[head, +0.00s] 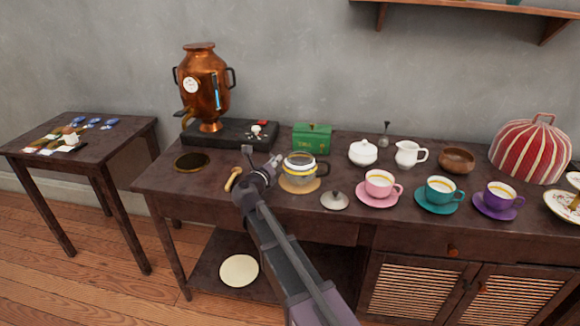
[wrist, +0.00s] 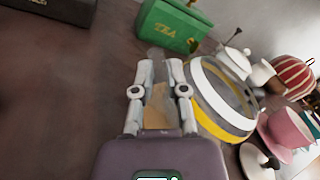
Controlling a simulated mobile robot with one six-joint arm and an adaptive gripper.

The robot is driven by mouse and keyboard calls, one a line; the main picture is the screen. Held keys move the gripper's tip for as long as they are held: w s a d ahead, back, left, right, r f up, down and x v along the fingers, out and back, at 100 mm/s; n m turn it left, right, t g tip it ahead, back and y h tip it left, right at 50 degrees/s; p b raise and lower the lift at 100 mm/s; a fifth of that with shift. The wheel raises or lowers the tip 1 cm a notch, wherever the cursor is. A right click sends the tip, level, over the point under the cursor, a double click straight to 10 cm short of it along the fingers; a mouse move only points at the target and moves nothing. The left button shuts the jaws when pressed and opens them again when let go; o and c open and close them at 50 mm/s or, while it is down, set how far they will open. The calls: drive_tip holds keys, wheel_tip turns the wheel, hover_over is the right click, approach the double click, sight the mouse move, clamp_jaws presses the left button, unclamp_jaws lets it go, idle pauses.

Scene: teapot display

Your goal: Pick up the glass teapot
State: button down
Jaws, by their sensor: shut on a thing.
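The glass teapot (head: 300,170) has a pale band, a yellow band and a dark handle on its right side. It appears to stand upright on a round tan coaster (head: 300,187) on the dark wooden sideboard. My gripper (head: 275,166) is at the teapot's left side, opposite the handle. In the wrist view the teapot (wrist: 222,100) is just right of my gripper (wrist: 160,78), which is shut on its spout side. The clear glass between the fingers is hard to make out. A grey lid (head: 335,200) lies apart, in front and to the right.
A green tea tin (head: 312,138) stands close behind the teapot. A copper samovar (head: 204,88) is at the back left. A white sugar bowl (head: 363,152) and a pink cup (head: 379,184) are to the right. A wooden scoop (head: 233,179) lies left of my gripper.

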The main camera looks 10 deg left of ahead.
drive_tip(key=shift+r, duration=0.1)
wheel_tip(320, 180, up, 3)
drive_tip(key=p, duration=0.3)
drive_tip(key=shift+r+p, duration=0.2)
drive_tip(key=shift+p, duration=0.1)
drive_tip(key=s+d, duration=0.2)
drive_tip(key=s, duration=0.5)
drive_tip(key=s+d+r+p, duration=0.1)
drive_tip(key=s+d, duration=0.1)
drive_tip(key=s, duration=0.6)
drive_tip(key=shift+s+d+r, duration=0.15)
drive_tip(key=shift+d+r, duration=0.05)
drive_tip(key=shift+d, duration=0.15)
